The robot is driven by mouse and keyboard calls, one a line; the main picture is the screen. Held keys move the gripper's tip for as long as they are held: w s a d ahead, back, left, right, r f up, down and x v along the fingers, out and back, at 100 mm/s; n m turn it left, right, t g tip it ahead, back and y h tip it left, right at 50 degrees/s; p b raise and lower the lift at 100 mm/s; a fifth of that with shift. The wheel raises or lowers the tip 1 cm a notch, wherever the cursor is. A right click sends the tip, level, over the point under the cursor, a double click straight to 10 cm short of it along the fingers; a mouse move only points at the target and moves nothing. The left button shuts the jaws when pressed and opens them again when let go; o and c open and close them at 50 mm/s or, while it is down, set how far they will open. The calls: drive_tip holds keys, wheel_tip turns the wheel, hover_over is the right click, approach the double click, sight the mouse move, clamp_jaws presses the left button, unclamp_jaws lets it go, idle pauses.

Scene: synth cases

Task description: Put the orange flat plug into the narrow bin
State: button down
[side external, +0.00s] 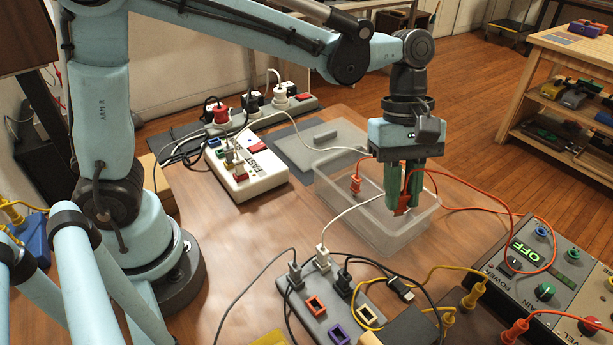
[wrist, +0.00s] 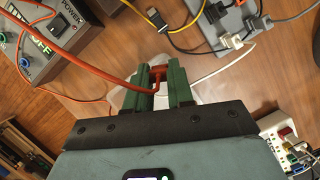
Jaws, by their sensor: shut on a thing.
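My gripper (side external: 400,206) has green fingers pointing down, shut on an orange plug (side external: 405,208). In the wrist view, the plug (wrist: 158,74) sits between the green fingertips (wrist: 163,78), with its orange cable running left. A clear plastic bin (side external: 345,218) stands on the table. In the side view, the fingers and held plug overlap the bin's opening; whether the plug is below the rim I cannot tell. A second orange plug (side external: 355,184) on a cable shows at the bin's back left. In the wrist view, the gripper mostly hides the bin (wrist: 122,98).
A grey power strip (side external: 335,318) with plugs lies in front. A control panel (side external: 525,270) marked OFF stands at right. A white socket box (side external: 248,172) is left of the bin. Cables cross the table, including a white one near the bin.

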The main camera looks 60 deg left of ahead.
drive_tip(key=w+a+r+n+t, duration=0.2)
drive_tip(key=w+a+n, duration=0.3)
drive_tip(key=a, duration=0.1)
drive_tip(key=shift+h, duration=0.4)
drive_tip(key=shift+w+d+f, duration=0.1)
drive_tip(key=shift+f, duration=2.1)
drive_tip(key=c, duration=0.9)
unclamp_jaws()
drive_tip(key=v, duration=1.2)
drive_tip(key=shift+w, duration=0.2)
